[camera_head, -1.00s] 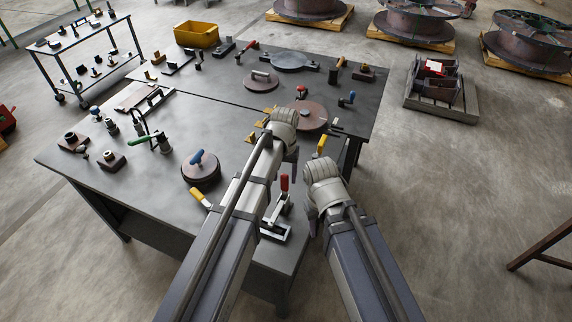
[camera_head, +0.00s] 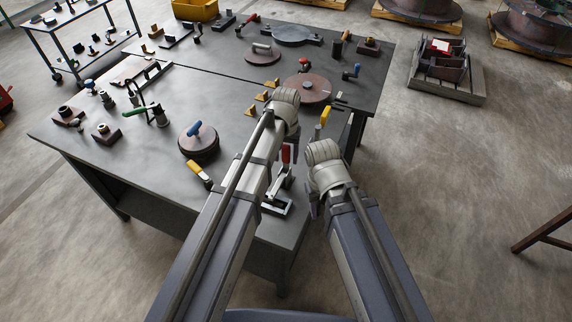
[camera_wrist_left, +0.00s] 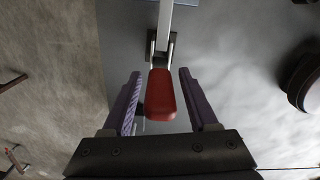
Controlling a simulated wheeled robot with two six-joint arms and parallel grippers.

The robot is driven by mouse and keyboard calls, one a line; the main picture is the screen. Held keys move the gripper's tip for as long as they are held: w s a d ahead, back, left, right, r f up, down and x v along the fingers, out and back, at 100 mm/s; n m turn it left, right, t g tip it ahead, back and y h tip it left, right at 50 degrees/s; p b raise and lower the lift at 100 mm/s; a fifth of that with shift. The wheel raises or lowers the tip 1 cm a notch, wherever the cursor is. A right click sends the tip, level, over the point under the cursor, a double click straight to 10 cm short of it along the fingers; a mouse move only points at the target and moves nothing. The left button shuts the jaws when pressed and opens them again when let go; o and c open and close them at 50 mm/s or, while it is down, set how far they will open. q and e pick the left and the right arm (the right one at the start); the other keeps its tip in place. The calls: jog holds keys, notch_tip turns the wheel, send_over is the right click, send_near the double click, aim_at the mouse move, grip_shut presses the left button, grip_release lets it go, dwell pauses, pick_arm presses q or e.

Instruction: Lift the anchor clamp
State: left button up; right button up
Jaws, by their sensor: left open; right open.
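A toggle clamp (camera_head: 277,207) with a red handle and a metal base stands near the front right edge of the dark table; I take it for the anchor clamp. In the left wrist view its red handle (camera_wrist_left: 160,97) lies between my two open fingers, with a gap on each side. My left gripper (camera_wrist_left: 157,100) is open and empty. In the head view my left gripper (camera_head: 289,145) is beside the red handle, and my arm hides part of the clamp. My right gripper (camera_head: 314,203) is open and empty, right of the clamp, past the table edge.
The dark table (camera_head: 150,175) holds several other tools. A round brown disc with a blue handle (camera_head: 198,142) and a yellow-handled tool (camera_head: 199,174) lie left of the clamp. A brown disc (camera_head: 307,89) lies behind my left gripper. Open floor (camera_head: 440,190) is on the right.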

pick_arm(q)
jog(key=shift+f+b, duration=0.3)
jog(key=shift+f, duration=0.35)
grip_shut()
dwell(1.0)
